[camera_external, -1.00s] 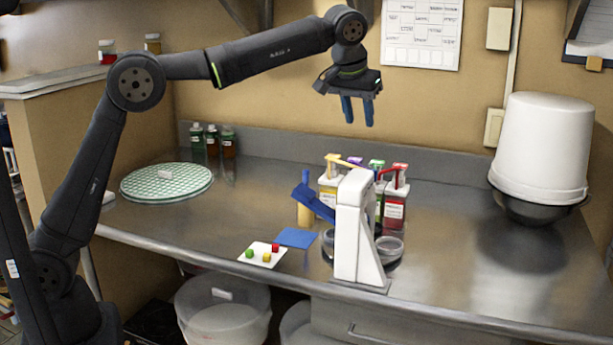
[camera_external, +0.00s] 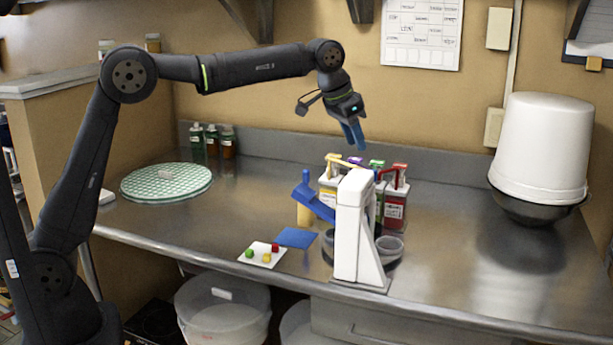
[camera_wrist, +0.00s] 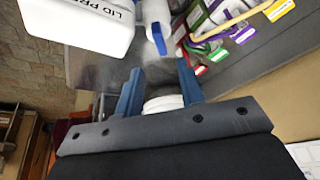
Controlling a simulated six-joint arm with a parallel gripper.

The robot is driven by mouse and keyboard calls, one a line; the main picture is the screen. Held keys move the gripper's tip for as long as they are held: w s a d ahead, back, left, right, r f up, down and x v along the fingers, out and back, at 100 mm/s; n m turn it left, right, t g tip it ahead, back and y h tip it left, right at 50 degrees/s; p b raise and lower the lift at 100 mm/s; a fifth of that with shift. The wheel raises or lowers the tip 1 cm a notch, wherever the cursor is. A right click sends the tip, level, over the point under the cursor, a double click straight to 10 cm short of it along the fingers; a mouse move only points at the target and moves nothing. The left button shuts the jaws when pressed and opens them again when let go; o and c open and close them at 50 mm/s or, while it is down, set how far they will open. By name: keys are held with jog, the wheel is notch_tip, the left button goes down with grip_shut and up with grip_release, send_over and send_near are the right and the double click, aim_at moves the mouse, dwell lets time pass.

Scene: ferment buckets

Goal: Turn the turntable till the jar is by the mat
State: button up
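A low round dark piece with shallow clear rims sits at the foot of the white lid press, mostly hidden behind it; it may be the turntable. A small clear round jar or dish (camera_external: 390,244) shows at its right side. The blue square mat (camera_external: 296,237) lies flat left of the press, apart from that dish. My gripper (camera_external: 354,137) is empty, in the air above and behind the press, pointing down and tilted right. Its blue fingers stand apart in the wrist view (camera_wrist: 160,92). The white rounded thing between them there looks farther off; I cannot tell what it is.
The lid press (camera_external: 357,225) has a blue lever (camera_external: 314,200). Several pump bottles (camera_external: 394,205) stand behind it. The left middle counter is clear.

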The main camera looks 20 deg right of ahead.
jog(key=x, duration=0.9)
jog(key=shift+f, duration=0.15)
grip_shut()
